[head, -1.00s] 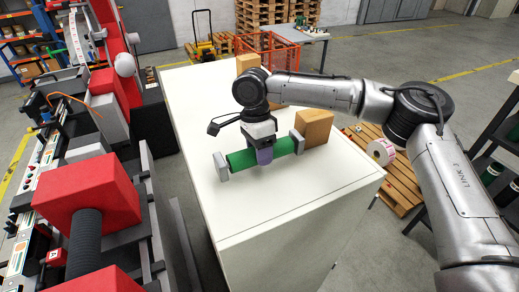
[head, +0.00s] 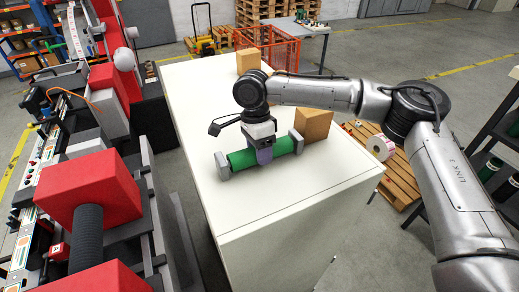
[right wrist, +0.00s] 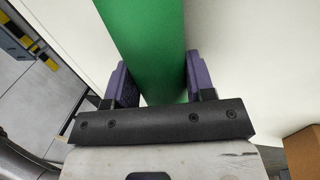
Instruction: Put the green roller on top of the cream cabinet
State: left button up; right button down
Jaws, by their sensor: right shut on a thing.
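The green roller (head: 282,146) has grey end blocks and lies level at the cream cabinet (head: 300,183), over its white top. I cannot tell whether it touches the top or is held just above it. My right gripper (head: 264,156) comes down from above and is shut around the roller's middle. In the right wrist view the green roller (right wrist: 155,45) runs between the two purple fingers of my right gripper (right wrist: 160,88). My left gripper is not in view.
A cardboard box (head: 313,125) stands right beside the roller's right end. Another box (head: 248,61) is at the cabinet's far end. The red and grey label rewinder (head: 100,185) stands along the left side. The front part of the cabinet top is clear.

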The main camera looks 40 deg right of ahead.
jog(key=shift+f, duration=0.1)
jog(key=c, duration=0.6)
grip_release()
jog(key=shift+o, duration=1)
jog(key=shift+f, duration=0.1)
jog(key=shift+w+r, duration=0.15)
jog(key=shift+r, duration=0.25)
jog(key=a+b+v, duration=0.1)
jog(key=b+v, duration=0.1)
jog(key=v, duration=1.1)
jog(key=shift+d, duration=0.45)
